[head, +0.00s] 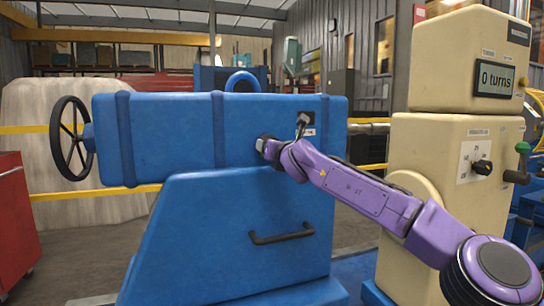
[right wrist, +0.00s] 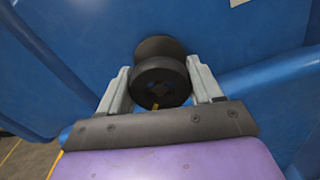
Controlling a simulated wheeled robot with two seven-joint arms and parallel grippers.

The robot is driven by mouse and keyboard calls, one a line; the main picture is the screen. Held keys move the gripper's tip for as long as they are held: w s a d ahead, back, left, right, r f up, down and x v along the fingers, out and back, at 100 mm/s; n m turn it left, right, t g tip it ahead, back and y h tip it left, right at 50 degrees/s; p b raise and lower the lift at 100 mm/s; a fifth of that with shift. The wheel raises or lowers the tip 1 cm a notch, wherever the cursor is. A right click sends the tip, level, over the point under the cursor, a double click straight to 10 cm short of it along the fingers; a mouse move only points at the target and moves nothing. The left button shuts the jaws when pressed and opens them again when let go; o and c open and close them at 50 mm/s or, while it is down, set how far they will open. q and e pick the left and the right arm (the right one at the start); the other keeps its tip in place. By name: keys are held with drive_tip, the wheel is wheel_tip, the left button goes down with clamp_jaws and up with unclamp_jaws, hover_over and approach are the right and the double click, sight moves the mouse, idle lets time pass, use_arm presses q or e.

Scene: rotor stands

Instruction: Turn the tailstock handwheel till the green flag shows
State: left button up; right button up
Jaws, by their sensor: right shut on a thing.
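The blue tailstock (head: 168,130) fills the middle of the head view on a sloped blue base (head: 220,235). Its black spoked handwheel (head: 70,138) stands upright at the far left end, apart from my gripper. My right gripper (head: 262,145) is at the near side face of the tailstock body. In the right wrist view my right gripper (right wrist: 160,88) is shut on a round black knob (right wrist: 160,78), one finger on each side. The knob is hidden in the head view. My left gripper is not in view.
A cream cabinet (head: 450,140) at the right has a display (head: 495,78) reading "0 turns" and a selector knob (head: 482,167). A black lever (head: 303,122) and black handle (head: 282,237) are on the blue machine. A red cabinet (head: 15,215) stands at the left.

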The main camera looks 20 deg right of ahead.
drive_tip(key=shift+m+b, duration=0.7)
drive_tip(key=shift+m, duration=0.5)
drive_tip(key=o, duration=1)
drive_tip(key=s+b, duration=0.2)
drive_tip(key=s, duration=0.3)
drive_tip(key=s+b, duration=0.3)
drive_tip(key=s, duration=0.2)
drive_tip(key=shift+s+d, duration=0.2)
drive_tip(key=shift+s, duration=0.1)
